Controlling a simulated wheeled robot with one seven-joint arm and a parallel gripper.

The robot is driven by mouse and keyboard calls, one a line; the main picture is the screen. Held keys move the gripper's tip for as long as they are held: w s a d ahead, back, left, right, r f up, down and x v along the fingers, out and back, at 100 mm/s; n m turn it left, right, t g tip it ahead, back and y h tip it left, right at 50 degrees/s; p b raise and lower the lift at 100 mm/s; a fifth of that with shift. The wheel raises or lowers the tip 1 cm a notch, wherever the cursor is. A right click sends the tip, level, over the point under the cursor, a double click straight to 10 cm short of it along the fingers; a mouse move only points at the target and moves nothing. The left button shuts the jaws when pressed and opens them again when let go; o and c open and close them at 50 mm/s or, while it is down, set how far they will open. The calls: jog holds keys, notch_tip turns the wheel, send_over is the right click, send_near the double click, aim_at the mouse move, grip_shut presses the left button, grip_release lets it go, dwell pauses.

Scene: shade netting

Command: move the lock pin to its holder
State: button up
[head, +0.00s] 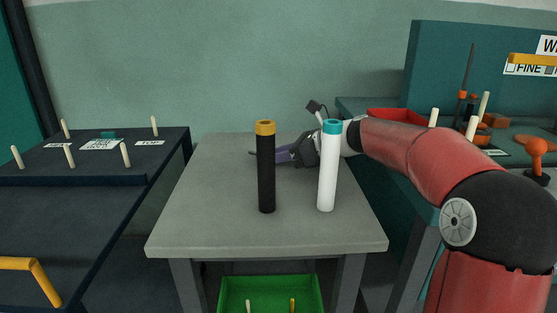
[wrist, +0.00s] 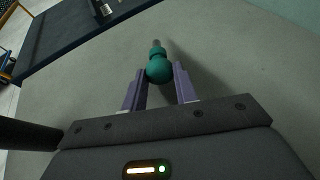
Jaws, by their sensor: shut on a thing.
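The lock pin (wrist: 159,65), a teal rounded knob with a narrower neck and a greyish tip, is between the two purple fingers of my gripper (wrist: 158,78) in the wrist view. The fingers are shut on it and it points away from the palm. In the head view my gripper (head: 284,155) is low over the far part of the grey table (head: 215,215), behind two upright cylinders. The black cylinder hides part of the fingers and most or all of the pin there. I cannot tell for sure which thing is the pin's holder.
A black cylinder with an orange top (head: 266,175) and a white cylinder with a teal top (head: 328,175) stand near my gripper. A dark table with pegs and labels (head: 100,145) is at left. A red tray (head: 397,116) is at right, a green crate (head: 270,283) below.

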jog(key=shift+f, duration=0.3)
jog(key=shift+f, duration=0.1)
jog(key=o, duration=1.1)
jog(key=shift+c, duration=0.2)
jog(key=v, duration=0.3)
jog(key=p+v, duration=0.1)
jog(key=v, duration=0.3)
jog(key=shift+d+r, duration=0.2)
jog(key=shift+r, duration=0.15)
jog(key=shift+s, duration=0.1)
